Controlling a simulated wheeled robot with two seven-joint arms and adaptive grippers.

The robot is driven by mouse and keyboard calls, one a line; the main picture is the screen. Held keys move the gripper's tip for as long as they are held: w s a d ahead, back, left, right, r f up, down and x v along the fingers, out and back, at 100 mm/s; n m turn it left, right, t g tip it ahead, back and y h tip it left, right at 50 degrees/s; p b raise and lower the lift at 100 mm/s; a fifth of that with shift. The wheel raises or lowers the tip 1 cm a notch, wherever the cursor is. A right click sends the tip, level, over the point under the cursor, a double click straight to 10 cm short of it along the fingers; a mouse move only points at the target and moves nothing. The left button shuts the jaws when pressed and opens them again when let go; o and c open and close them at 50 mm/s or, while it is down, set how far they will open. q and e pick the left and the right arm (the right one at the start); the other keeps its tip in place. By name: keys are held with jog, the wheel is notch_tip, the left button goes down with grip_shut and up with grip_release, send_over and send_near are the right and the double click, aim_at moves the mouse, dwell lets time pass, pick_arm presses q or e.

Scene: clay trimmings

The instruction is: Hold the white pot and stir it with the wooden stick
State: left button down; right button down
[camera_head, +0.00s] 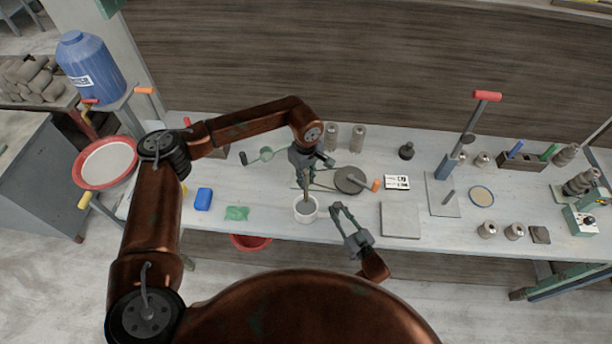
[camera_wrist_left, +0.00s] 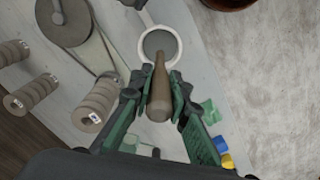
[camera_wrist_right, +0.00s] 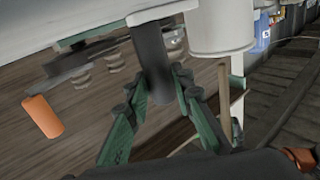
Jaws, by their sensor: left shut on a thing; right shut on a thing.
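The white pot (camera_head: 306,215) stands near the table's front edge, with grey contents visible in the left wrist view (camera_wrist_left: 178,50). My left gripper (camera_head: 308,168) is above the pot and shut on the wooden stick (camera_wrist_left: 158,92). The stick (camera_head: 305,187) points down, its lower end in the pot's mouth. My right gripper (camera_head: 338,210) is just right of the pot. In the right wrist view its fingers (camera_wrist_right: 152,92) close on a dark cylindrical handle (camera_wrist_right: 150,55) beside the white pot (camera_wrist_right: 222,28). A pale piece seems to join the handle to the pot.
A grey disc with an orange handle (camera_head: 350,180) lies right behind the pot. A green lump (camera_head: 237,213) and a blue block (camera_head: 203,199) are to the left. A square grey slab (camera_head: 400,220) lies right. A red bowl (camera_head: 250,242) is below the front edge.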

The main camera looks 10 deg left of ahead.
pick_arm(q)
jog(key=shift+f, duration=4.2)
